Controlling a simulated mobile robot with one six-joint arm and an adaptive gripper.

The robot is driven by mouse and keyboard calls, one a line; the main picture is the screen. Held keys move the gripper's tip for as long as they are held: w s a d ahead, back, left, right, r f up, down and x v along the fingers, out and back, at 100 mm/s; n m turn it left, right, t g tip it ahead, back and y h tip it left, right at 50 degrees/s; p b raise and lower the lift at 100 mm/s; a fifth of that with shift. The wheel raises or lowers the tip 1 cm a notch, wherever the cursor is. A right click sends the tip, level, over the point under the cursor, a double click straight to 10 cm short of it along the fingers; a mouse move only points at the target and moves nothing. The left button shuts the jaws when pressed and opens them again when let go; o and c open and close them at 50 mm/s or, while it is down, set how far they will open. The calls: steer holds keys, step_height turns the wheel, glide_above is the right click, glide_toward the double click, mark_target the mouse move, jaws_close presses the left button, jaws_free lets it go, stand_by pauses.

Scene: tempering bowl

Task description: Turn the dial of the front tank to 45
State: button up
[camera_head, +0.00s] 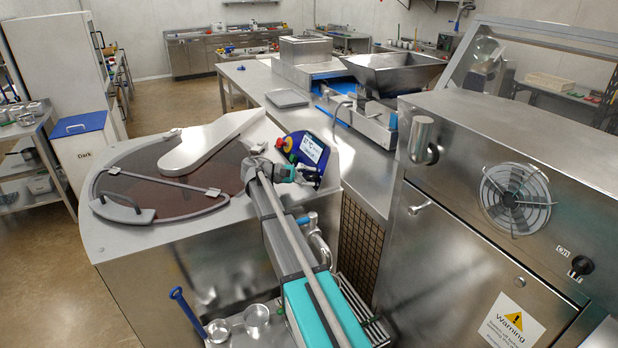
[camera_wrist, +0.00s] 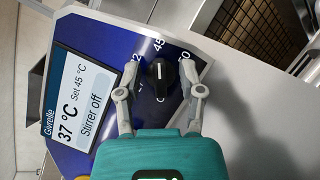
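The front tank (camera_head: 150,247) is a steel cabinet with a round brown chocolate bowl. Its blue control panel (camera_head: 309,147) also shows in the wrist view, where the display (camera_wrist: 82,103) reads 37 °C, Set 45 °C, Stirrer off. The black dial (camera_wrist: 159,78) has a white pointer line that points at the 45 mark (camera_wrist: 158,46). My gripper (camera_wrist: 160,92) is open, one finger on each side of the dial with gaps between. In the head view my gripper (camera_head: 314,179) is just at the panel's lower edge, and the dial is hard to make out.
A large steel machine (camera_head: 480,200) with a fan grille stands close on the right. A steel table (camera_head: 290,115) with a grey tray and a hopper lies behind. Ladles (camera_head: 245,322) lie at the front below the tank.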

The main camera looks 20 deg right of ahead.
steer(key=shift+n, duration=0.4)
